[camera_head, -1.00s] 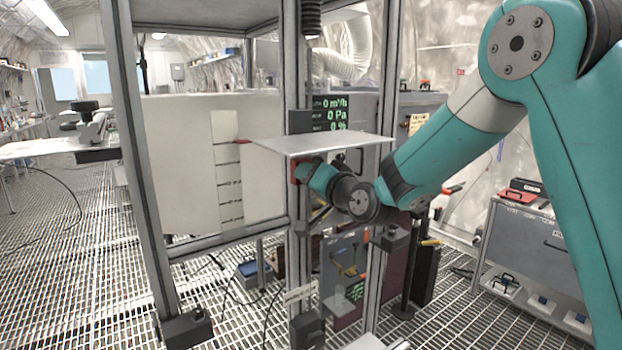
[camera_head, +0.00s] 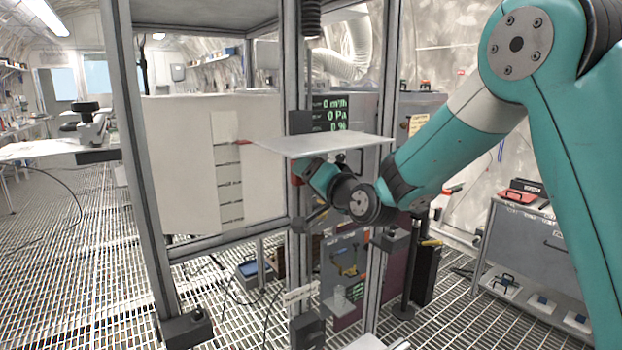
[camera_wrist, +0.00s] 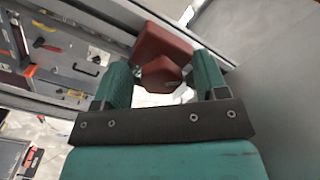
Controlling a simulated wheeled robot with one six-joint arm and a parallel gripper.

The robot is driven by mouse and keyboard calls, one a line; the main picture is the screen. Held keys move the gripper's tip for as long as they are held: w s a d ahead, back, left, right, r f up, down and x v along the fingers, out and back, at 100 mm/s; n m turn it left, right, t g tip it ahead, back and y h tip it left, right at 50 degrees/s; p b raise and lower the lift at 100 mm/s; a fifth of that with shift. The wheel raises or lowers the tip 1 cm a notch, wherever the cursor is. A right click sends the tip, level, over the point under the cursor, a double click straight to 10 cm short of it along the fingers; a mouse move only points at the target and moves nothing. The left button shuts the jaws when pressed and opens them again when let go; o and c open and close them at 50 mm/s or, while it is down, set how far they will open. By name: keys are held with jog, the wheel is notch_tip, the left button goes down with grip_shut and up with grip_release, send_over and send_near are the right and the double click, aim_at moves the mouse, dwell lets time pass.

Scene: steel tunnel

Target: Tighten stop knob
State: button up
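The stop knob (camera_wrist: 160,74) is a small dull-red faceted piece in the wrist view. It sits in front of a larger red block (camera_wrist: 164,43) on a grey metal profile. My gripper (camera_wrist: 161,80) has its two teal fingers spread, one on each side of the knob. Narrow gaps seem to show between the fingers and the knob, so it looks open around it. In the head view my gripper (camera_head: 308,170) is at the upright post under the sheet's edge. Only a bit of red (camera_head: 296,180) shows there; the knob is hidden.
A thin flat metal sheet (camera_head: 318,145) lies just above my gripper. Upright aluminium posts (camera_head: 295,70) stand close by. A display (camera_head: 330,112) reads zeros behind. A white marked panel (camera_head: 229,180) is to the left. A grey drawer cabinet (camera_head: 525,250) stands at right.

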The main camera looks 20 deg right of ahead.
jog(key=b+v, duration=0.6)
jog(key=v, duration=1.1)
jog(key=shift+s+b, duration=0.2)
jog(key=shift+b, duration=0.1)
